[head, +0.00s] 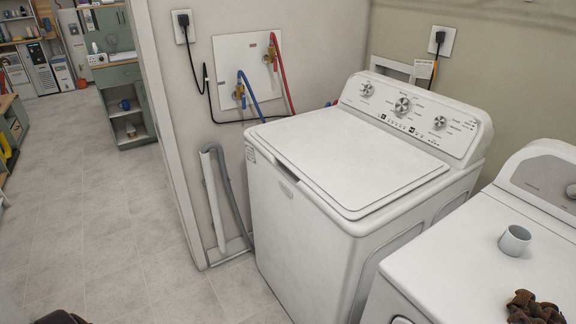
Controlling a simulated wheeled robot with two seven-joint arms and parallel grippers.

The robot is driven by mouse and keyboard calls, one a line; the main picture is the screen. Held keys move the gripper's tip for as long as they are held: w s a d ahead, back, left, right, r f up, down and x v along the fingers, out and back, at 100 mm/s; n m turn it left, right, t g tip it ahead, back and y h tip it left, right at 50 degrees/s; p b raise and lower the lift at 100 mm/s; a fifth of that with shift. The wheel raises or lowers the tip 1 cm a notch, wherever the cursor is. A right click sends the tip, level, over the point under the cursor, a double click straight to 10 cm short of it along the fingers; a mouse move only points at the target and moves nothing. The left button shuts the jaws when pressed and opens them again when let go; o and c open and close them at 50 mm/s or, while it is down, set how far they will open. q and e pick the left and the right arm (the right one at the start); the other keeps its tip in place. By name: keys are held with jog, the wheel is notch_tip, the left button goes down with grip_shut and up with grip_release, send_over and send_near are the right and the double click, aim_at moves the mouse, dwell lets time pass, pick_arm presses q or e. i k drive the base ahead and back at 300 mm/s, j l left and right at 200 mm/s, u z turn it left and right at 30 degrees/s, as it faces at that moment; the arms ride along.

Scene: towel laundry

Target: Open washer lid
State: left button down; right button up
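The white top-load washer (312,250) stands against the wall in the middle of the head view. Its flat white lid (350,155) is closed and lies flush on the top. The control panel (412,112) with several round knobs rises behind the lid. A small dark recess shows at the upper left of the washer's front, just below the lid edge.
A white dryer (455,270) stands close at the right, with a white cup (514,240) and a brown cloth (535,308) on top. Red and blue hoses (282,75) hang on the wall behind. Open tiled floor (110,230) lies at the left, with green cabinets (122,95) further back.

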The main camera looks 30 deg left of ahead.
aim_at(343, 147)
jog(key=u, duration=0.95)
jog(key=i+j+z, duration=0.2)
jog(key=z, duration=0.3)
jog(key=i+j+z, duration=0.15)
jog(key=j+z, duration=0.3)
